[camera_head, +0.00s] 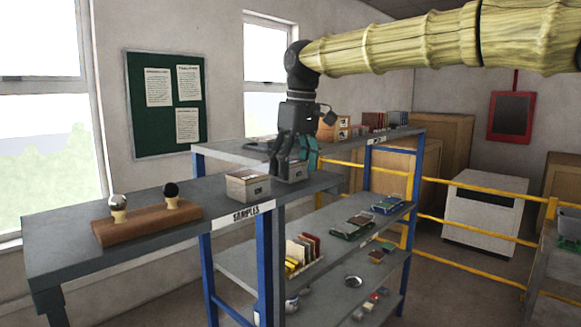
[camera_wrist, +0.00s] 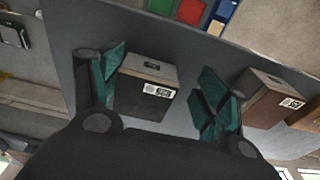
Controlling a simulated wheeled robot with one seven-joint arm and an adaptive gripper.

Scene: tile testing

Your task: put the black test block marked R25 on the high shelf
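My gripper (camera_head: 294,155) points down over the far end of the samples bench, its teal-padded fingers apart. In the wrist view my gripper (camera_wrist: 163,92) has a dark block (camera_wrist: 147,86) with a grey top and a white label between its fingers. The left finger is close to the block, and a gap shows on the right. The block is partly visible in the head view (camera_head: 292,172). A second labelled block (camera_wrist: 266,96) stands outside the right finger, and also shows in the head view (camera_head: 248,186). I cannot read R25 on either. The high shelf (camera_head: 345,151) is behind my gripper.
The samples bench (camera_head: 60,235) carries a wooden stand (camera_head: 147,222) with two ball-topped pegs. Several small boxes (camera_head: 343,128) and books stand at the back of the high shelf. Lower shelves hold samples. Yellow rails (camera_head: 470,231) run to the right.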

